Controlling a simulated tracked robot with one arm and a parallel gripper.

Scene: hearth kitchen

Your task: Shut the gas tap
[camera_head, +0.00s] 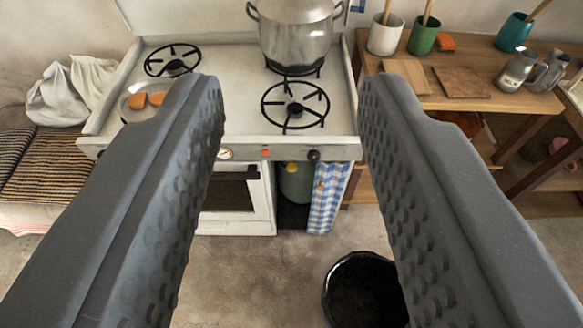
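My gripper (292,100) is open and empty, its two dark grey fingers wide apart in front of the white stove (230,120). Below the stove's right part, a green gas cylinder (295,186) stands in a recess, partly hidden by the stove front and the cloth. A small yellow piece (292,167) shows at its top; I cannot tell whether it is the gas tap or how it is turned. The stove front has a red control (265,152), a black knob (313,156) and a round white gauge (225,154). No finger touches these.
A blue checked cloth (327,197) hangs right of the cylinder. A large pot (296,38) stands on the rear right burner. A black round container (364,288) is on the floor in front. A wooden table (480,60) with pots and boards stands right.

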